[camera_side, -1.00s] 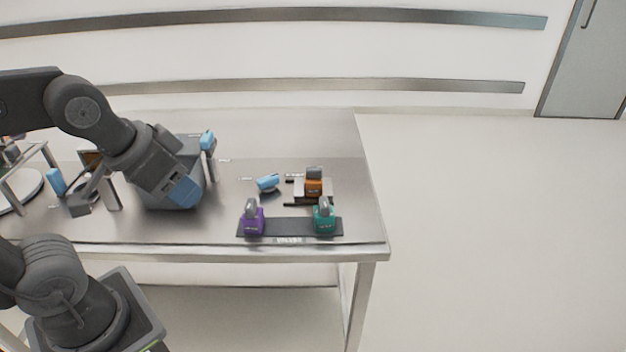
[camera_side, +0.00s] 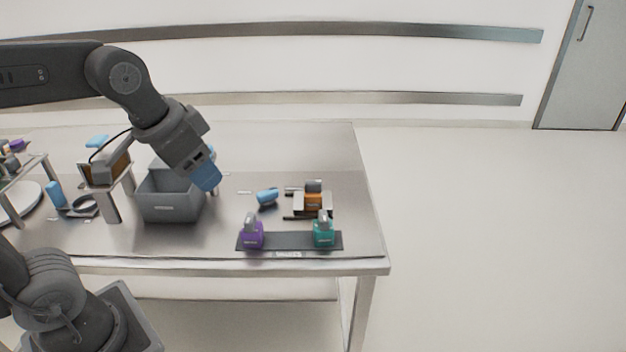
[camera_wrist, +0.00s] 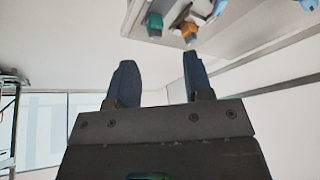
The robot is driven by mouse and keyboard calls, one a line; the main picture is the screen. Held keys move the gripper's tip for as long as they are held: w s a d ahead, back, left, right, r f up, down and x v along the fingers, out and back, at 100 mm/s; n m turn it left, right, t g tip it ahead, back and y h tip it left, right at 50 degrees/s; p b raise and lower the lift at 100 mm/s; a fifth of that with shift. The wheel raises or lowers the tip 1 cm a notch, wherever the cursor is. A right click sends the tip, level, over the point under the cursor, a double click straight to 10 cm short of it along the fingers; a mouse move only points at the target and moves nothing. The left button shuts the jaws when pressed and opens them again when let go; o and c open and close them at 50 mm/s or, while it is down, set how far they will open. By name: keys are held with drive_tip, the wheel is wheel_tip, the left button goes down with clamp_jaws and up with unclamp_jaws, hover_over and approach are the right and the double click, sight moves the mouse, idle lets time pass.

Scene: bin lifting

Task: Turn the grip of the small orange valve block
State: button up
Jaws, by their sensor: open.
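The small orange valve block (camera_side: 313,200) sits on a light stand at the right of the table, with a grey grip on top. It also shows near the top of the wrist view (camera_wrist: 189,31). My gripper (camera_side: 208,180) is in the air above the right side of the grey bin, to the left of the orange block and well apart from it. In the wrist view my gripper (camera_wrist: 160,85) has its two blue fingers spread, with nothing between them.
A purple block (camera_side: 252,236) and a teal block (camera_side: 324,232) stand on a dark strip (camera_side: 288,241) in front of the orange block. A blue piece (camera_side: 267,196) lies left of it. The grey bin (camera_side: 170,207) stands further left. The table's right end is clear.

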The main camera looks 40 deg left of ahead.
drive_tip(key=w+r+m+g, duration=0.1)
drive_tip(key=w+r+m, duration=0.1)
drive_tip(key=w, duration=0.5)
drive_tip(key=m+g, duration=0.4)
drive_tip(key=m, duration=0.2)
hover_over(313, 181)
wheel_tip(313, 181, down, 8)
drive_tip(key=f, duration=0.1)
wheel_tip(313, 181, down, 13)
drive_tip(key=shift+s, duration=0.1)
drive_tip(key=shift+c, duration=0.5)
clamp_jaws()
